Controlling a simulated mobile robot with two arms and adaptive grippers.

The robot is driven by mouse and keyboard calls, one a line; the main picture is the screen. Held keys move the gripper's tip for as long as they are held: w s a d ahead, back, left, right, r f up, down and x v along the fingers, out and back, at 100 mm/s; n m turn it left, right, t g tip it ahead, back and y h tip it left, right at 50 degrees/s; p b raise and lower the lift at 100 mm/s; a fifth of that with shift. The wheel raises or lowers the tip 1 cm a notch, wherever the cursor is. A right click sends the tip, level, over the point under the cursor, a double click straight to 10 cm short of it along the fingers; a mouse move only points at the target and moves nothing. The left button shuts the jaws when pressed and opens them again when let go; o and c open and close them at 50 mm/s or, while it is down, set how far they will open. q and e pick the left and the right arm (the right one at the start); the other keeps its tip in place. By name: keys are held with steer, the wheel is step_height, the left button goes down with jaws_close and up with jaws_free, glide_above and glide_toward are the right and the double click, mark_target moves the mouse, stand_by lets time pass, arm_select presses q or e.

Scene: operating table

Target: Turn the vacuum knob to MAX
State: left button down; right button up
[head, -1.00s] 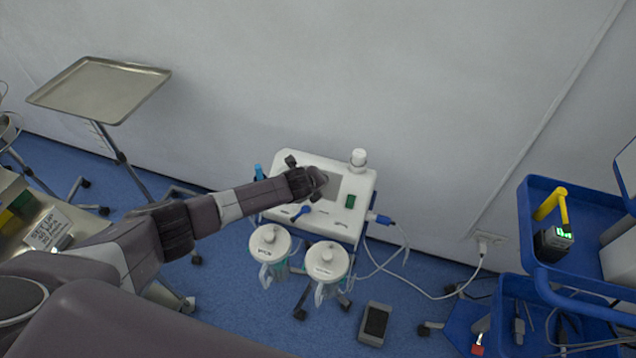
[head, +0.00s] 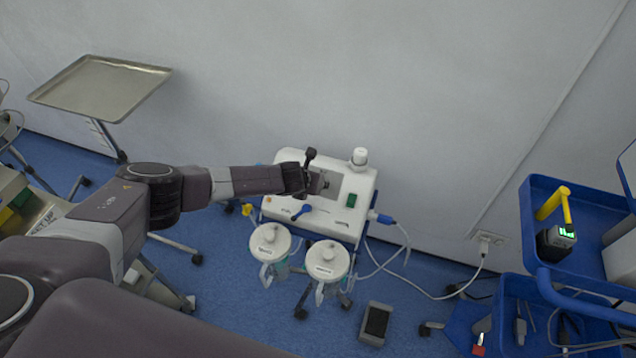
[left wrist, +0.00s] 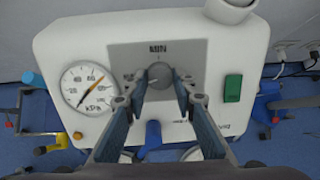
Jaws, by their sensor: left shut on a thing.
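The white suction unit (head: 322,215) stands against the wall. Its grey vacuum knob (left wrist: 160,76) sits on a grey panel (left wrist: 185,58) in the left wrist view. My left gripper (left wrist: 160,92) has one finger on each side of the knob and is shut on it. In the head view my left gripper (head: 318,183) reaches the panel from the left and hides the knob. My right gripper is not in view.
A green switch (left wrist: 233,88) is right of the knob and a blue lever (left wrist: 153,133) below it. Two lidded canisters (head: 270,240) (head: 326,259) hang in front of the unit. A foot pedal (head: 375,323) lies on the floor. A blue cart (head: 575,270) stands right.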

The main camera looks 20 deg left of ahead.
arm_select(q)
steer(key=shift+f+m, duration=0.1)
steer(key=shift+m, duration=1)
steer(key=c, duration=1.6)
jaws_free()
steer(key=shift+s+r, duration=0.1)
steer(key=shift+r, duration=0.1)
steer(key=v, duration=1.1)
steer(key=shift+a+r, duration=0.15)
steer(key=shift+r, duration=0.15)
steer(key=shift+s, duration=0.15)
